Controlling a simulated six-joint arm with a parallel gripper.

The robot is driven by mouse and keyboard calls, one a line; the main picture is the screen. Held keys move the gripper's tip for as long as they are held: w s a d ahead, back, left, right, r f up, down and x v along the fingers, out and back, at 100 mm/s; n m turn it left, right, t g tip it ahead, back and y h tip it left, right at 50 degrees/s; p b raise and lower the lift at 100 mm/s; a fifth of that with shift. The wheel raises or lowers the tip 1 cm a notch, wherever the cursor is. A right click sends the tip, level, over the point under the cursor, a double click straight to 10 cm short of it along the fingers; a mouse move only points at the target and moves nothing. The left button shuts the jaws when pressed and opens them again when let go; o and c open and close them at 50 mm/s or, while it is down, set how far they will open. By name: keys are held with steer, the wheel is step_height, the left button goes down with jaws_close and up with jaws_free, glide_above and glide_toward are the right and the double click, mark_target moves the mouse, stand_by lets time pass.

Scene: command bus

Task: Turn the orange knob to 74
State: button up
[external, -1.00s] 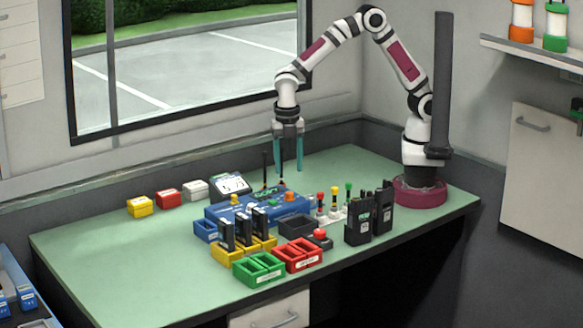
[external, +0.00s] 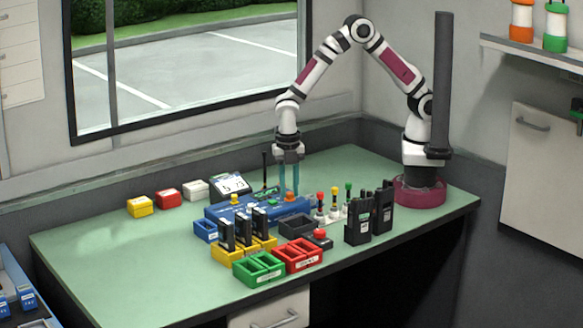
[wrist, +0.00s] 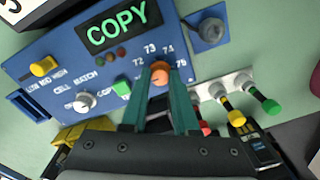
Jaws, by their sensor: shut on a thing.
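The orange knob (wrist: 160,74) is on the blue panel (wrist: 75,70), below an arc of labels 72, 73, 74 and 75. I cannot tell from its face which number it points at. My gripper (wrist: 160,86) is shut on the knob, with a teal finger on each side. In the external view my gripper (external: 290,190) reaches straight down onto the knob (external: 289,198) at the panel's rear right. The fingers partly hide the knob there.
A green display (wrist: 116,25) on the panel reads COPY. A yellow knob (wrist: 43,67) and a white knob (wrist: 83,100) sit left of the orange knob. Colored plugs (external: 335,194), radios (external: 358,218) and small bins (external: 260,268) stand close by.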

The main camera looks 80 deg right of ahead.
jaws_close()
steer(key=m, duration=1.3)
steer(key=shift+m, duration=0.4)
steer(key=m, duration=1.2)
steer(key=shift+m, duration=0.4)
steer(key=o, duration=0.9)
jaws_free()
